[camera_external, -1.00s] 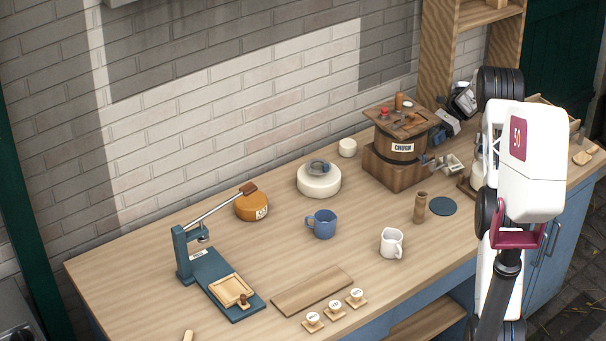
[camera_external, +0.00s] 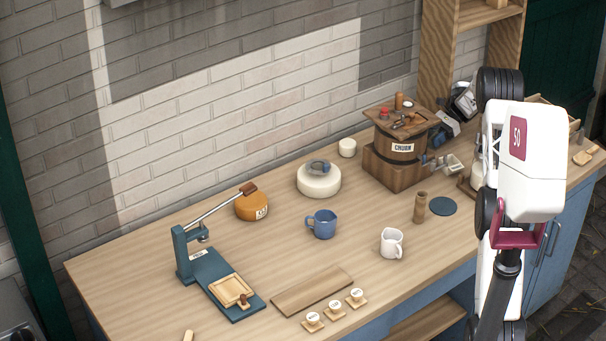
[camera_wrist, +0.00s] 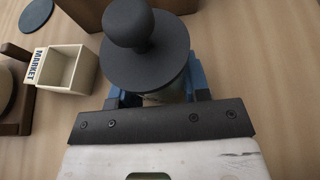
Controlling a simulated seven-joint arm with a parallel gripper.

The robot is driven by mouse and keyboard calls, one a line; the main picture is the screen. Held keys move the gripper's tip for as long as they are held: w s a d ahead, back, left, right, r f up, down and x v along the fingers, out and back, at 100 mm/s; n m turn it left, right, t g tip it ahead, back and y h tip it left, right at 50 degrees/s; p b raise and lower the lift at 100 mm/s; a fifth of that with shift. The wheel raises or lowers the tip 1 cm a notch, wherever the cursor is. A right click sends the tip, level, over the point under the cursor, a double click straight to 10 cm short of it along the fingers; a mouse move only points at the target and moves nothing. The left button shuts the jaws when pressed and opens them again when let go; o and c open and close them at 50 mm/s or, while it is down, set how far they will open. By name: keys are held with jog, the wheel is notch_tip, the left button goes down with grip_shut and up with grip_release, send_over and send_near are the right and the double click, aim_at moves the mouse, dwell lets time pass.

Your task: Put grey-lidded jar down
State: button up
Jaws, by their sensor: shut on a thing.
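The grey-lidded jar shows in the wrist view by its dark round lid (camera_wrist: 146,52) with a ball knob. Its body is mostly hidden under the lid. My gripper (camera_wrist: 158,88) is shut on it, with blue fingers on either side below the lid. In the external view my gripper (camera_external: 446,128) is behind and right of the churn, and the jar is hard to make out there. I cannot tell whether the jar's base touches the table.
A small box marked MARKET (camera_wrist: 62,70) stands left of the jar in the wrist view. The wooden churn (camera_external: 398,147) stands close by. Bare tabletop lies around the mugs.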

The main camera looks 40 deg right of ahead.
jog(key=shift+f, duration=0.25)
jog(key=o, duration=1.1)
jog(key=shift+v, duration=0.85)
jog(key=shift+d+r, duration=0.6)
notch_tip(320, 180, up, 6)
jog(key=shift+r, duration=0.15)
jog(key=shift+w+a, duration=0.1)
